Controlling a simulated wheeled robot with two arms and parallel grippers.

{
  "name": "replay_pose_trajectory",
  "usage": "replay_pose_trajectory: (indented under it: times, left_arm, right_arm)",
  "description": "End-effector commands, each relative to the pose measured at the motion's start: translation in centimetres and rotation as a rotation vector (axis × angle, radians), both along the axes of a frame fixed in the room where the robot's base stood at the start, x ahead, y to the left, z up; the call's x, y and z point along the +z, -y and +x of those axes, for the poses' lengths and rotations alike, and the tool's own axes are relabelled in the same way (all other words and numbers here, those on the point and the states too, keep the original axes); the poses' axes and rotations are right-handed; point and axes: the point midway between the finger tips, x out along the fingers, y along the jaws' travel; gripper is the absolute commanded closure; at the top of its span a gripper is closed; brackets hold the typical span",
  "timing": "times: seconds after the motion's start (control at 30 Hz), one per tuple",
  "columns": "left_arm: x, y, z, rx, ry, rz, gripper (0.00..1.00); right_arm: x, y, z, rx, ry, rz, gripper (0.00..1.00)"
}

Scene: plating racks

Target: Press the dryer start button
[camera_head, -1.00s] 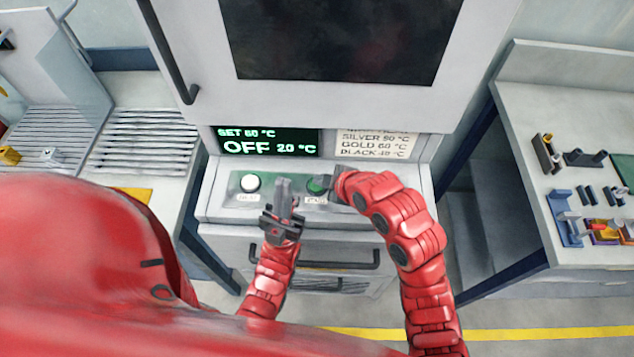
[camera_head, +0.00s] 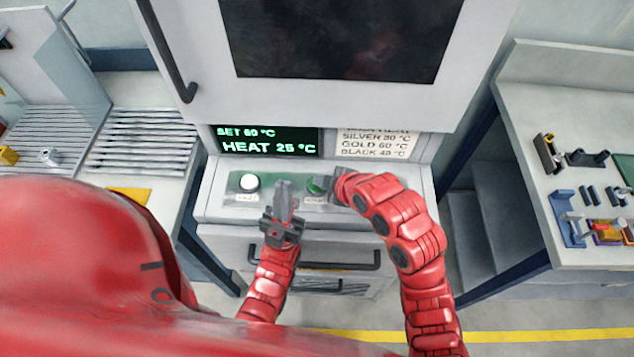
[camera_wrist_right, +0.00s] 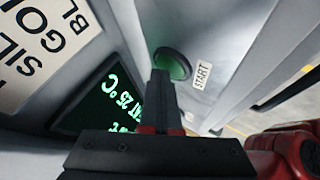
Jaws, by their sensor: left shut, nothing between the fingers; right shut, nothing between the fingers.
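The green start button (camera_head: 317,185) sits on the dryer's sloped control panel. It shows in the right wrist view (camera_wrist_right: 172,64) beside a START label (camera_wrist_right: 202,75). My right gripper (camera_head: 335,182) is shut and empty, its tips at the button; in the wrist view the fingers (camera_wrist_right: 161,78) overlap the button's lower edge. I cannot tell whether they touch it. The dryer display (camera_head: 268,141) reads SET 60 °C, HEAT 25 °C. My left gripper (camera_head: 284,195) is shut and empty, in front of the panel between the two buttons.
A white button (camera_head: 249,181) is left of the green one. A temperature card (camera_head: 375,144) is beside the display. The dryer door (camera_head: 470,45) is above, and a drawer handle (camera_head: 340,259) is below. Side tables (camera_head: 590,257) flank the dryer; the right one holds small parts.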

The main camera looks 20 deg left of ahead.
Motion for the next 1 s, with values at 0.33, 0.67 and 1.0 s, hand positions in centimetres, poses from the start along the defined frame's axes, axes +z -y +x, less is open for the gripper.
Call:
replay_pose_trajectory:
  times: [0.33,0.67,1.0]
  left_arm:
    - [0.0,0.0,0.0,0.0,0.0,0.0,1.0]
    - [0.0,0.0,0.0,0.0,0.0,0.0,1.0]
    - [0.2,0.0,0.0,0.0,0.0,0.0,1.0]
  right_arm:
    - [0.7,0.0,0.0,0.0,-0.001,-0.001,1.0]
    - [1.7,0.0,0.0,-0.001,-0.001,0.0,1.0]
    - [2.5,0.0,0.1,0.0,0.0,0.0,1.0]
